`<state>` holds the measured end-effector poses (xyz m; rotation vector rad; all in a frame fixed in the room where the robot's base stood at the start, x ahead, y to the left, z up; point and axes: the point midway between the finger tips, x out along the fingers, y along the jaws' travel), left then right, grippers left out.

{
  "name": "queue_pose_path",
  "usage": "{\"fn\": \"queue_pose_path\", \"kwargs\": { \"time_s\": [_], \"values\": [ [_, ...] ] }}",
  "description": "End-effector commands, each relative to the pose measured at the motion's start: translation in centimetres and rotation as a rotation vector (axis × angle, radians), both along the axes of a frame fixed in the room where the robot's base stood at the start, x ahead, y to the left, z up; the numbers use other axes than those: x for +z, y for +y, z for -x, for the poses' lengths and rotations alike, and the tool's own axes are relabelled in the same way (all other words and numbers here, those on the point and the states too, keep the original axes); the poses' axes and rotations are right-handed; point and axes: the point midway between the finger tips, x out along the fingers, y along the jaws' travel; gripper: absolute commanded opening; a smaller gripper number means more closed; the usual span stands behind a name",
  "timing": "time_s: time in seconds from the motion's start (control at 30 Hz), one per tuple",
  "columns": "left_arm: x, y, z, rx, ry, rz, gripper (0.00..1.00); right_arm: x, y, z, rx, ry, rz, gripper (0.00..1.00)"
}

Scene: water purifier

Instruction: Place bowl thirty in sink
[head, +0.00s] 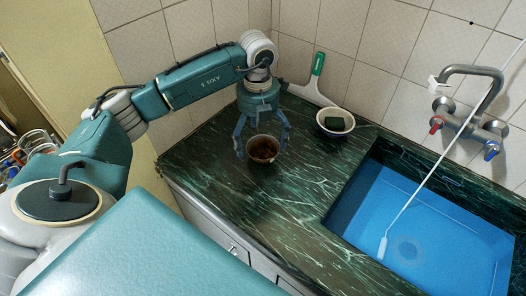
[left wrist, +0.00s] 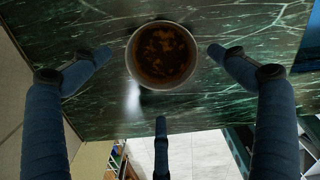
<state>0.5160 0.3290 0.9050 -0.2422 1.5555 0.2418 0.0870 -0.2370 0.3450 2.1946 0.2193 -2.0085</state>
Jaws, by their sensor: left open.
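A small bowl with a pale rim and a brown, mottled inside (head: 264,161) stands upright on the dark green marble counter, left of the sink. My left gripper (head: 262,142) is above it with its fingers spread around the bowl. The left wrist view shows the bowl (left wrist: 162,90) between the open fingers (left wrist: 160,75), with gaps between the fingertips and the rim. The sink (head: 425,225) is a blue basin set in the counter at the right. My right gripper is not in view.
A tap with red and blue knobs (head: 470,120) overhangs the sink. A thin white rod (head: 405,205) crosses the basin. The counter between bowl and sink is clear.

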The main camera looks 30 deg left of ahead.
Motion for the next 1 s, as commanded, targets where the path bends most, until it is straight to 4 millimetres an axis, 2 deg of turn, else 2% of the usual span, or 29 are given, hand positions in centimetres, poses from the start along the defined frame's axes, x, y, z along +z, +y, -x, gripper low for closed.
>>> {"fn": "queue_pose_path", "kwargs": {
  "time_s": [0.17, 0.4, 0.7, 0.93, 1.0],
  "values": [
    [-1.5, -0.3, -0.5, 0.001, 0.004, 0.0, 0.97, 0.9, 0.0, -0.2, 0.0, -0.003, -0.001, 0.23],
    [-4.9, -0.4, -1.1, 0.001, 0.003, 0.0, 0.97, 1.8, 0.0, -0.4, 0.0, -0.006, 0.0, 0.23],
    [-5.4, -0.4, -1.2, 0.0, 0.0, 0.0, 0.97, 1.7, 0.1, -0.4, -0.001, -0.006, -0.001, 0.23],
    [-5.4, -0.4, -1.2, 0.0, 0.0, 0.0, 0.51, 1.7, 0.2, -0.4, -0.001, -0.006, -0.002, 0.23],
    [-5.4, -0.4, -1.1, 0.0, 0.001, 0.0, 0.49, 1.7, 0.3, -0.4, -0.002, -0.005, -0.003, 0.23]
  ]
}}
